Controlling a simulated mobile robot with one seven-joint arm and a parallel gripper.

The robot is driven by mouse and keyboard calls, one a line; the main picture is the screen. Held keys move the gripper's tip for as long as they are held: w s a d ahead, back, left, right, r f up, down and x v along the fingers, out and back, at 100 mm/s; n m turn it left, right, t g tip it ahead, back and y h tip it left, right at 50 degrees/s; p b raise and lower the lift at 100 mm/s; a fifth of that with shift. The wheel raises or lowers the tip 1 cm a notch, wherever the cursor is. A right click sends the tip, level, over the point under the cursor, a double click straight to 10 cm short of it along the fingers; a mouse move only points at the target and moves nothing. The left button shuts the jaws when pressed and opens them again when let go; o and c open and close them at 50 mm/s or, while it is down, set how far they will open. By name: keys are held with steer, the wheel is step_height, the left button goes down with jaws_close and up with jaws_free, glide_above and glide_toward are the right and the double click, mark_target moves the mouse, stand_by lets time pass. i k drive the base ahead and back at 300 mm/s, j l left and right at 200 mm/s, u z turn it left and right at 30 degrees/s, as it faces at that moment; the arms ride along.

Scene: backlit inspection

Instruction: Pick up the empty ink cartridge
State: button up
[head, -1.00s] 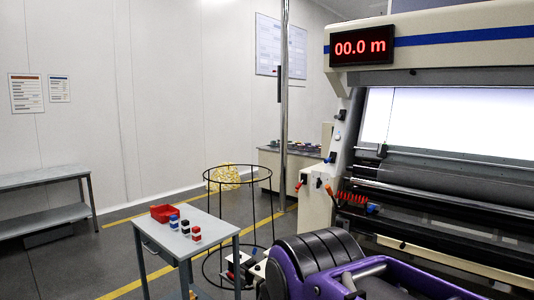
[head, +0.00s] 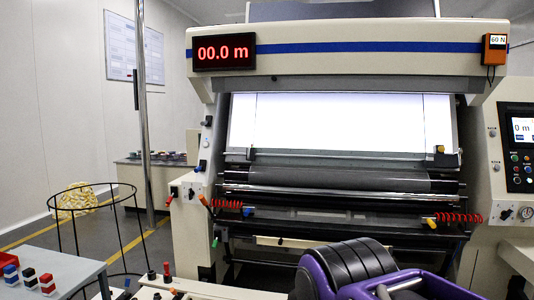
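I cannot make out an empty ink cartridge for certain in the head view. Small two-tone blocks stand in a row on the grey side table (head: 60,268) at the lower left: a blue one (head: 11,275), a black one (head: 29,277) and a red one (head: 47,283). They are too small to tell what they are. My gripper is not in view; only a purple and black part of my own arm shows at the bottom.
A large inspection machine (head: 330,70) with a lit white panel (head: 340,122) fills the middle. A black wire hoop stand (head: 78,213) holding yellowish material is at the left. A bench (head: 150,176) with small items stands behind a metal post (head: 143,110).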

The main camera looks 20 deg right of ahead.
mark_target(429, 156)
steer(key=z, duration=1.3)
